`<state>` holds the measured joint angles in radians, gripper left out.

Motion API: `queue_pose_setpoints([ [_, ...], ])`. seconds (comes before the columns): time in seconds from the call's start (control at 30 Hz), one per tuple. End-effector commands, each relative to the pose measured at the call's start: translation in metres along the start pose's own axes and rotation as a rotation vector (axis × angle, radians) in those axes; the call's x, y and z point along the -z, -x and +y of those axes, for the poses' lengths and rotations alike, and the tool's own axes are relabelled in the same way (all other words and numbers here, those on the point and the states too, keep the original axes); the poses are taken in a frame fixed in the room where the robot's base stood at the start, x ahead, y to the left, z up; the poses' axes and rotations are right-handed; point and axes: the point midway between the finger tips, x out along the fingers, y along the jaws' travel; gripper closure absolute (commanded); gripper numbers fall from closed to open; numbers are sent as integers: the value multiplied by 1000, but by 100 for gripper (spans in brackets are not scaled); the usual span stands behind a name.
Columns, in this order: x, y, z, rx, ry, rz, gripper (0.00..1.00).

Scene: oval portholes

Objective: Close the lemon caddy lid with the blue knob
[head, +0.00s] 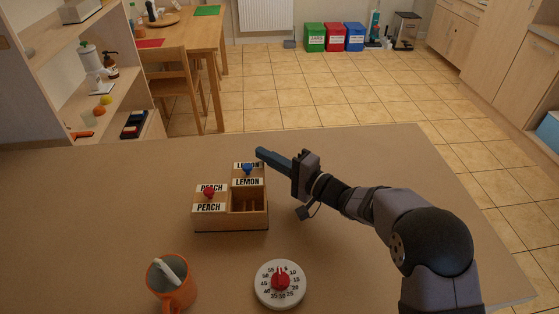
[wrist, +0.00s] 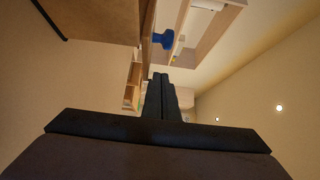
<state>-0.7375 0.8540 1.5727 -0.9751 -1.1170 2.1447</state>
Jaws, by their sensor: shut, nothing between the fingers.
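The wooden caddy (head: 231,223) stands on the table with two labelled parts. The lemon lid (head: 247,182) with its blue knob (head: 247,169) is at the back right, and the lemon compartment in front of it is open. I cannot tell whether the lid is slid back or tilted. The blue knob also shows in the wrist view (wrist: 163,39). My gripper (head: 259,152) is shut and empty, its tips just behind and right of the knob, seemingly apart from it. Its fingers also show in the wrist view (wrist: 160,78).
The peach lid with a red knob (head: 209,191) covers the caddy's left part. An orange mug (head: 178,298) stands front left and a white timer with a red dial (head: 280,284) front middle. The table (head: 90,210) is bare left of the caddy.

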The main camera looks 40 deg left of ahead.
Motion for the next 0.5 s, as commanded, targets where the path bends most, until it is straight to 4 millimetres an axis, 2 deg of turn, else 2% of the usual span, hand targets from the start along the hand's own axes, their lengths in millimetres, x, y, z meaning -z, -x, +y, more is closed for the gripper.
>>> queue_pose_setpoints([
  [0.3,-26,7,-1,-1,-2,0,100],
  [0.5,-36,11,-1,1,1,0,100],
])
